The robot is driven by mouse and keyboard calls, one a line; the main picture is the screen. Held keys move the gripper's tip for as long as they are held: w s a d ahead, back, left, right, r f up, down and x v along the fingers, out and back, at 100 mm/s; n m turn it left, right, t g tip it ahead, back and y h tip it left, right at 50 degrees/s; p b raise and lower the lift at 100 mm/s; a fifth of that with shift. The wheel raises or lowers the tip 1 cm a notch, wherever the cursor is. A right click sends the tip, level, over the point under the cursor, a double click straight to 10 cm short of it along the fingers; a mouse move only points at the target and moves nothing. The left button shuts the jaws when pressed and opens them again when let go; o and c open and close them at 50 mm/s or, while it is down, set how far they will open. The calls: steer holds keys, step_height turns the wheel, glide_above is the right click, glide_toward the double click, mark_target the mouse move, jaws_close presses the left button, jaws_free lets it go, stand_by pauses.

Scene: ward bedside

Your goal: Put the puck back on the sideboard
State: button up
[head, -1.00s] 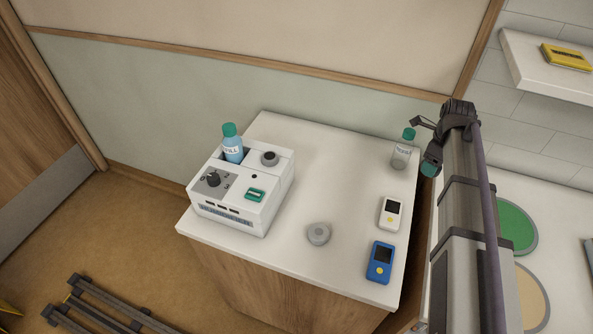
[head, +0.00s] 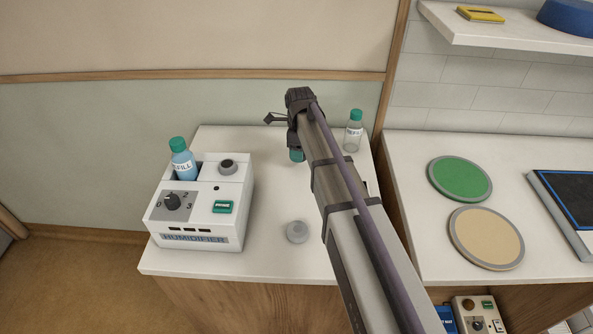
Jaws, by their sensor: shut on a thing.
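My gripper (head: 293,143) hangs at the end of my arm, seen against the back part of the white cabinet top (head: 270,262). It is shut on a small teal thing (head: 296,156), mostly hidden by the gripper and arm; I cannot tell its full shape or whether it is the puck. It looks to be above the top, left of a clear bottle with a green cap (head: 353,133). A grey round puck-like piece (head: 297,231) lies near the front of the top, apart from my gripper. I cannot tell which surface is the sideboard.
A white humidifier (head: 197,226) with a blue refill bottle (head: 182,160) stands on the left of the cabinet. On the right, a white counter (head: 400,165) holds a green disc (head: 459,178) and a tan disc (head: 486,236). A shelf (head: 450,28) hangs above it. My arm hides the cabinet's right side.

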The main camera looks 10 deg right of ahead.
steer(key=shift+f, duration=0.2)
step_height(320, 180, down, 4)
steer(key=b, duration=0.3)
steer(key=shift+b, duration=0.4)
steer(key=shift+r+p, duration=0.3)
steer(key=shift+f, duration=0.2)
steer(key=o, duration=1.2)
step_height(320, 180, up, 13)
steer(key=p, duration=1.2)
steer(key=shift+f, duration=0.1)
steer(key=shift+s+f, duration=0.1)
